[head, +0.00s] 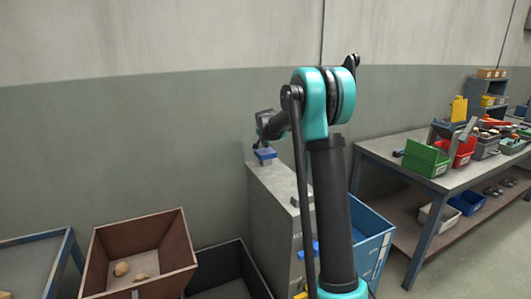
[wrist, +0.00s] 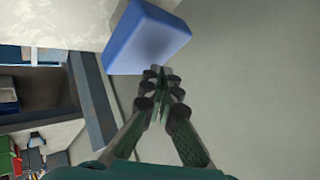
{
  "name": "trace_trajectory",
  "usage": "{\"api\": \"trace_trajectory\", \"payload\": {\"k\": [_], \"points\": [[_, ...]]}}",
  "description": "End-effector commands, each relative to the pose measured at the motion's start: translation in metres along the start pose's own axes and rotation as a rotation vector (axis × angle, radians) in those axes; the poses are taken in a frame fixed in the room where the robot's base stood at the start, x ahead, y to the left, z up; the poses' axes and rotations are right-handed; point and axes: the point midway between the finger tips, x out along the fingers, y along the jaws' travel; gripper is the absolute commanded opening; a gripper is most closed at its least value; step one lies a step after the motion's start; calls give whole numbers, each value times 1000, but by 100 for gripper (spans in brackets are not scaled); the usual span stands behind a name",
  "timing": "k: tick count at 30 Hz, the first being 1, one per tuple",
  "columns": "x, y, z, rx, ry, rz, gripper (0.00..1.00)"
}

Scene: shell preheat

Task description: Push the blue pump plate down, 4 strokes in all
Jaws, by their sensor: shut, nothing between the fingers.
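The blue pump plate (head: 265,156) sits at the far top end of the grey cabinet (head: 275,190) in the head view. In the wrist view the plate (wrist: 147,40) is a blue block just beyond my fingertips. My gripper (wrist: 160,72) is shut and empty, its fingertips at the plate's near edge. In the head view my gripper (head: 255,145) is small and partly hidden, close by the plate. I cannot tell whether the fingertips touch the plate.
A brown bin (head: 160,218) with several tan lumps and a dark bin (head: 222,284) stand left of the cabinet. A blue bin (head: 372,222) stands to its right. A workbench (head: 400,169) with coloured bins is farther right. A wall rises behind.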

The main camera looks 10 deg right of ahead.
Motion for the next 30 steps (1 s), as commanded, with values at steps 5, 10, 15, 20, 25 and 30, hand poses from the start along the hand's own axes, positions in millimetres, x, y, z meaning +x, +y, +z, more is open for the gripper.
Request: {"api": "trace_trajectory", "payload": {"k": [5, 10, 15, 20, 25, 30], "points": [[0, 0, 0, 0, 0, 0, 0], [0, 0, 0, 0, 0, 0, 0], [3, 2, 2, 0, 0, 0, 0], [6, 4, 4, 0, 0, 0, 0], [6, 4, 4, 0, 0, 0, 0], [6, 4, 4, 0, 0, 0, 0]]}}
